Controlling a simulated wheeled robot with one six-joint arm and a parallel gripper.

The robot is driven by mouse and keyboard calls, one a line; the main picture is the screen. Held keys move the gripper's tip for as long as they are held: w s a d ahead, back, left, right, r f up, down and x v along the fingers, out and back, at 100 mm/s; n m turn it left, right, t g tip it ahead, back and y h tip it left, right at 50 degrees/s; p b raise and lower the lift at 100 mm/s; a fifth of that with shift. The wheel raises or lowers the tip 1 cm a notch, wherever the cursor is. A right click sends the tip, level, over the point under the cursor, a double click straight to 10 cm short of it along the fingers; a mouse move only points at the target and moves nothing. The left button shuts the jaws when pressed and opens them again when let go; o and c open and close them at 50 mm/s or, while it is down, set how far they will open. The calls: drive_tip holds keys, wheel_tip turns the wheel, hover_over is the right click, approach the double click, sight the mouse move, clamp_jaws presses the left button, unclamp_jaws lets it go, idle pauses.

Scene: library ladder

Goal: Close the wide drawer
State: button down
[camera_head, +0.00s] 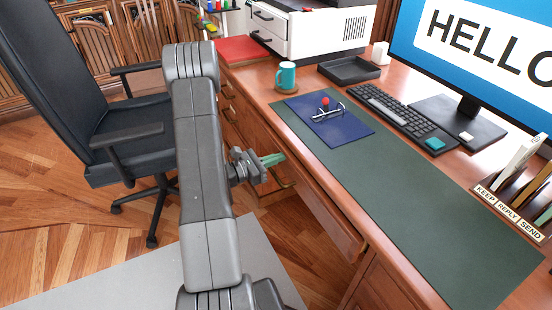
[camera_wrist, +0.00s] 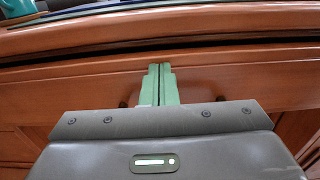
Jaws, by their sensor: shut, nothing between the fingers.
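The wide drawer (camera_head: 328,212) is the long wooden front under the desk's top edge. In the wrist view its front (camera_wrist: 230,85) spans the picture, with a dark gap between its top edge and the desktop. The drawer seems to stand out only a little, if at all; its inside is hidden. My gripper (camera_head: 281,157) has green fingers, pressed together and empty, near the left part of this front. In the wrist view the fingertips (camera_wrist: 160,67) overlap the drawer front; I cannot tell whether they touch it.
The desk's green mat (camera_head: 400,200) carries a blue folder (camera_head: 345,132). A teal mug (camera_head: 285,77), keyboard (camera_head: 395,108), monitor (camera_head: 480,40) and printer (camera_head: 310,30) stand on the desk. A black chair (camera_head: 125,140) stands left of my arm. Smaller drawers (camera_head: 236,120) lie farther back.

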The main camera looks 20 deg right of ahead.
sight(287, 154)
idle(0.3)
drive_tip(key=d, duration=0.4)
drive_tip(key=shift+w+d+b, duration=0.15)
drive_tip(key=shift+d+b, duration=0.05)
drive_tip(key=shift+b, duration=0.15)
drive_tip(key=shift+r, duration=0.1)
drive_tip(key=shift+w, duration=0.1)
drive_tip(key=shift+a, duration=0.2)
drive_tip(key=s+a, duration=0.1)
drive_tip(key=a, duration=1.3)
drive_tip(key=shift+s, duration=0.15)
drive_tip(key=shift+d, duration=0.1)
